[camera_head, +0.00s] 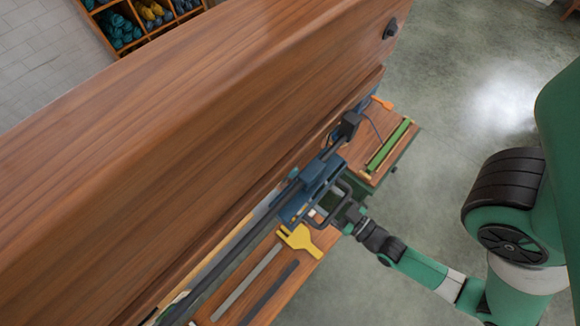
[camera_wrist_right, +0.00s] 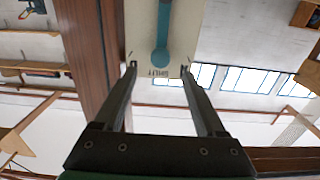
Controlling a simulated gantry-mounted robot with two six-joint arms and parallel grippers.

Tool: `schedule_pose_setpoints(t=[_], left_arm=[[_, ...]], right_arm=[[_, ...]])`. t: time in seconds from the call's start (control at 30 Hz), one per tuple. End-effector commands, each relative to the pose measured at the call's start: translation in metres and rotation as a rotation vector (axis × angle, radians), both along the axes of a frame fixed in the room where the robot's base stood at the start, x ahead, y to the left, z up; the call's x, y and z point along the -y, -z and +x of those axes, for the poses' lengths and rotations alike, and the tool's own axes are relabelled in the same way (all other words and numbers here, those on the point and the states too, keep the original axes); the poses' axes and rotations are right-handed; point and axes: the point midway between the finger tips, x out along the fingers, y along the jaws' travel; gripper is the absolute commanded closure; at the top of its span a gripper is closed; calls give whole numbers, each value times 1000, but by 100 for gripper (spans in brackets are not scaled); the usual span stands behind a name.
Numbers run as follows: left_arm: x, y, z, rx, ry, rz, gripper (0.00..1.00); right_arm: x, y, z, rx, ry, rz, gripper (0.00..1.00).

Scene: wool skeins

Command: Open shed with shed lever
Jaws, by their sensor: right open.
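In the right wrist view a teal lever (camera_wrist_right: 161,40) with a rounded end lies along a cream panel (camera_wrist_right: 142,30) with small upside-down lettering. My right gripper (camera_wrist_right: 159,68) is open, its two dark fingers pointing at the panel with one on each side of the lever's rounded end. I cannot tell whether they touch it. In the head view my right gripper (camera_head: 332,203) is beside a blue mechanism (camera_head: 312,185) below the big wooden beam. The lever is not clearly visible there. My left gripper is not in view.
The wooden beam (camera_head: 190,130) fills the left of the head view. A yellow tool (camera_head: 299,238) lies on the wooden bench near my right gripper, and a green rod (camera_head: 388,145) lies farther back. Shelves of skeins (camera_head: 140,20) stand at the back. Floor is clear at right.

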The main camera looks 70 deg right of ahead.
Motion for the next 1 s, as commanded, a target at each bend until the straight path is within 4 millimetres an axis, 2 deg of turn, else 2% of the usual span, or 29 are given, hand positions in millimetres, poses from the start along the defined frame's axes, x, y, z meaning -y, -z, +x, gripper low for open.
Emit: schedule_pose_setpoints(t=[0.2,0.4,0.57,0.8,1.0], left_arm=[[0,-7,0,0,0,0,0],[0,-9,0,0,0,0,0],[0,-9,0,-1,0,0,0],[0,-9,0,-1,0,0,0],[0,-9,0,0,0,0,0]], right_arm=[[20,-3,46,5,-1,-2,27],[34,-1,79,3,-1,0,27],[39,-1,90,0,-1,1,27],[40,0,91,0,-1,1,27],[39,0,91,0,-2,1,63]])
